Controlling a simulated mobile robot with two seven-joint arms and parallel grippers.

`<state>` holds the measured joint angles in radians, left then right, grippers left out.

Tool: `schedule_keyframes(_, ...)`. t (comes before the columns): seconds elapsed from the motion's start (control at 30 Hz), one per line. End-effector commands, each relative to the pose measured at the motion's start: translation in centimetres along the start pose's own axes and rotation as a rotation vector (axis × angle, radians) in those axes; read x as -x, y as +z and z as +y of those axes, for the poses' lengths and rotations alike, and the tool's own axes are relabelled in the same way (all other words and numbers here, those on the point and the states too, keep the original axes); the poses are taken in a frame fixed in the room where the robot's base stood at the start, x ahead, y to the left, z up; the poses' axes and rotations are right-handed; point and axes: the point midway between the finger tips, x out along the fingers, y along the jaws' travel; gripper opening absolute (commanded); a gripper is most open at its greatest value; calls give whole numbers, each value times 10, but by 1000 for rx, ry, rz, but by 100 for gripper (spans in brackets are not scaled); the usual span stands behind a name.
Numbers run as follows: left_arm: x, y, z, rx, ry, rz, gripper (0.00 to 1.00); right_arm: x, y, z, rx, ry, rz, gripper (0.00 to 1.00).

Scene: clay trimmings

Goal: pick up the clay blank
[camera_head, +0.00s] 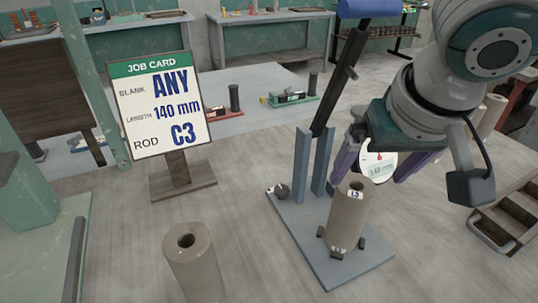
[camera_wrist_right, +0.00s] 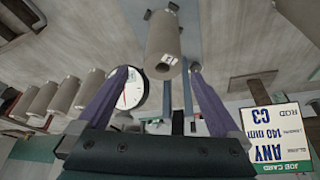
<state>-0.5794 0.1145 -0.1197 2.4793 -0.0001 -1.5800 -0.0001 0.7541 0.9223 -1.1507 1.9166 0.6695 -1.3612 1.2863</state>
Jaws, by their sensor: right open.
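A grey clay blank (camera_head: 344,218), a hollow cylinder with a small label near its top, stands upright on the blue-grey gauge stand (camera_head: 370,276) between small dark stops. My right gripper (camera_head: 369,178) is open, its purple fingers spread just behind and above the blank's top. In the right wrist view the blank (camera_wrist_right: 163,38) shows beyond and between the open fingertips (camera_wrist_right: 159,69), with no contact visible. A second hollow clay cylinder (camera_head: 195,268) stands at the front, left of the stand. My left gripper is out of view.
A round white dial (camera_head: 378,170) sits behind the blank, close to my fingers. The stand's blue uprights (camera_head: 303,160) rise to its left. A job card (camera_head: 158,95) reads ANY, 140 mm, C3. Several more cylinders (camera_wrist_right: 62,95) stand in a row. A crate (camera_head: 505,220) lies right.

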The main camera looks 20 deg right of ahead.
Motion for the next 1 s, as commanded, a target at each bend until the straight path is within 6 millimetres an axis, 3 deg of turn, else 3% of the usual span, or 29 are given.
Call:
schedule_keyframes(0.2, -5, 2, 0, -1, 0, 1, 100, -33, 0, 0, -4, 4, -1, 100)
schedule_keyframes(0.43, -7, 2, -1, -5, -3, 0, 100, -52, 0, -2, -2, 3, 0, 100)
schedule_keyframes(0.7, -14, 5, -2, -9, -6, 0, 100, -89, 0, -6, 0, 2, 1, 100)
schedule_keyframes(1.0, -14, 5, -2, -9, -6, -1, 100, -94, 0, -6, 1, 0, 2, 100)
